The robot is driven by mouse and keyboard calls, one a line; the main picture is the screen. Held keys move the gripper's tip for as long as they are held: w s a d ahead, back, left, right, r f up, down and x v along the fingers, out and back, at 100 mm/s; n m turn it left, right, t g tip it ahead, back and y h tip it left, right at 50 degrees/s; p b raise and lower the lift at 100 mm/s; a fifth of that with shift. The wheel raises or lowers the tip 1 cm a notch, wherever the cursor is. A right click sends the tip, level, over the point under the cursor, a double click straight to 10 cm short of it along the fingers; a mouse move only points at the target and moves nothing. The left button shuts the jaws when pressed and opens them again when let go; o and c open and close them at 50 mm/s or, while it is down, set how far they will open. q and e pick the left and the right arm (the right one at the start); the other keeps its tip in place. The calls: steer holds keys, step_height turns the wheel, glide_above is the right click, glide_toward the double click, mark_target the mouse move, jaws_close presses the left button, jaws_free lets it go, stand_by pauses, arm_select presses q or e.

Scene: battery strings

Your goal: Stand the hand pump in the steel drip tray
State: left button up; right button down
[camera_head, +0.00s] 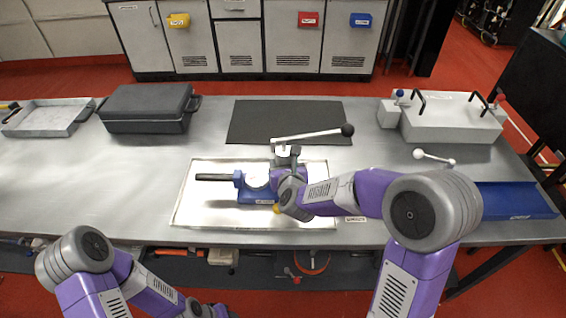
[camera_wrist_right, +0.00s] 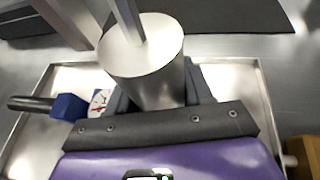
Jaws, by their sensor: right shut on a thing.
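The hand pump has a blue base with a white dial (camera_head: 258,196), a black grip pointing left, a steel cylinder and a steel lever (camera_head: 310,136) ending in a black knob. It appears upright over the shallow steel drip tray (camera_head: 205,212); I cannot tell whether its base touches the tray floor. My right gripper (camera_head: 288,168) is shut on the pump's cylinder. In the right wrist view the cylinder (camera_wrist_right: 150,72) stands between the dark fingers, with the tray rim (camera_wrist_right: 262,95) around. My left arm is low at the left; its gripper is out of view.
A dark mat (camera_head: 285,120) lies behind the tray. A black case (camera_head: 148,106) and a grey tray (camera_head: 45,118) stand at the left. A light box with handles (camera_head: 450,118) and a blue tray (camera_head: 515,200) are at the right. Bench left of the drip tray is clear.

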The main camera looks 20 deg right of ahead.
steer(key=shift+w+r, duration=0.1)
steer(key=shift+r, duration=0.05)
steer(key=shift+c, duration=2.3)
jaws_free()
steer(key=shift+f, duration=0.2)
steer(key=shift+r, duration=0.15)
steer(key=d+v, duration=0.1)
steer(key=v, duration=1.1)
steer(key=shift+a+p, duration=0.3)
steer(key=shift+a, duration=0.15)
